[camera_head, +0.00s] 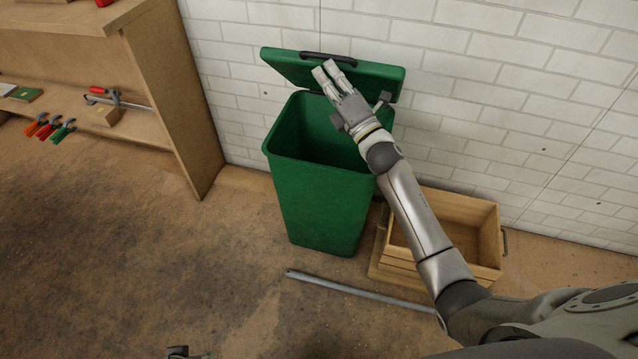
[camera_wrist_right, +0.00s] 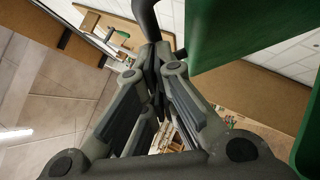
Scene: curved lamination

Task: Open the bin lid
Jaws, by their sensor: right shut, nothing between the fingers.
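The green bin (camera_head: 320,200) stands against the wall, its mouth uncovered and its inside visible. Its green lid (camera_head: 285,68) is raised, tilted up at the back of the bin near the wall, with a dark handle (camera_head: 312,54) on its edge. My right gripper (camera_head: 327,68) is shut and empty, in front of the lid just below the handle. In the right wrist view its fingers (camera_wrist_right: 157,62) meet close to the dark handle (camera_wrist_right: 146,18), with the green lid (camera_wrist_right: 250,28) at upper right; contact is unclear. Only a small grey tip, perhaps my left gripper (camera_head: 178,352), shows at the bottom edge.
A wooden crate (camera_head: 490,235) stands right of the bin, partly behind my right arm. A grey pipe (camera_head: 345,288) lies on the floor in front. A wooden shelf (camera_head: 165,90) with clamps (camera_head: 48,128) is at left. The floor at lower left is clear.

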